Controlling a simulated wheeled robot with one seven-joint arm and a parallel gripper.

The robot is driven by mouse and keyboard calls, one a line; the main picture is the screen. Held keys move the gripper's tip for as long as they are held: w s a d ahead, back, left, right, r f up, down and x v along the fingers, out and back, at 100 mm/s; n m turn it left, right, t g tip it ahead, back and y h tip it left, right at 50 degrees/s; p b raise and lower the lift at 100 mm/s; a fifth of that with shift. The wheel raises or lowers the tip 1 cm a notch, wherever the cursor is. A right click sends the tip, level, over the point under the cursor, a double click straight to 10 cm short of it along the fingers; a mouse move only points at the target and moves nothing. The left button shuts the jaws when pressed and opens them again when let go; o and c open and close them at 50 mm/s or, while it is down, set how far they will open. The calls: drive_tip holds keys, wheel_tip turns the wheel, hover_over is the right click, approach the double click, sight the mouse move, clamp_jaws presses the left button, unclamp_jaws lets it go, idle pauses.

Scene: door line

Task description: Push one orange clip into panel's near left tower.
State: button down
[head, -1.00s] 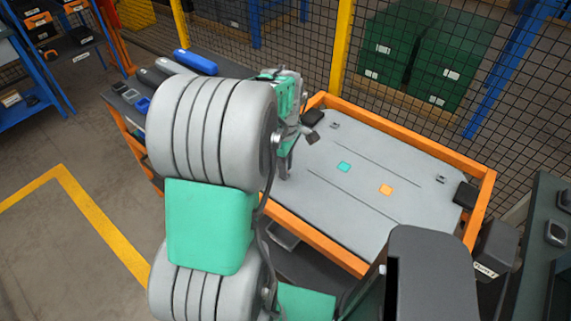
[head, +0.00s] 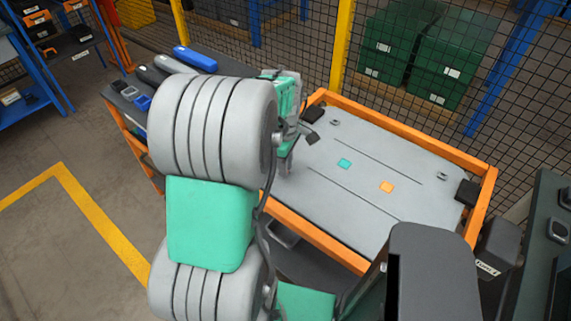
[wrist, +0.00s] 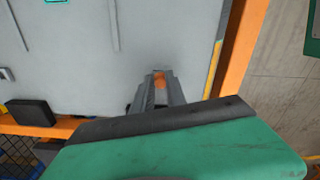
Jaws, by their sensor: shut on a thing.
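The grey panel (head: 345,190) lies in an orange-framed cart. In the wrist view the panel (wrist: 160,35) fills the upper left and middle. My gripper (wrist: 158,82) is shut on a small orange clip (wrist: 159,80), seen between the fingertips over the panel near its orange edge. In the head view my gripper (head: 286,165) is at the panel's left end, largely behind my own arm, and the clip is hidden. The near left tower cannot be made out; whether the clip touches it cannot be told. Two small towers show at the far left (head: 335,122) and far right (head: 442,176).
Black blocks sit at the panel's far left (head: 312,113) and right (head: 467,192) corners. A teal square (head: 344,163) and an orange square (head: 386,186) mark the panel. The orange rim (head: 310,235) borders it. A mesh fence (head: 420,100) stands behind.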

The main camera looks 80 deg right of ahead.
drive_tip(key=c, duration=1.3)
unclamp_jaws()
wheel_tip(320, 180, up, 8)
drive_tip(key=shift+f+b, duration=0.1)
drive_tip(key=shift+b, duration=0.55)
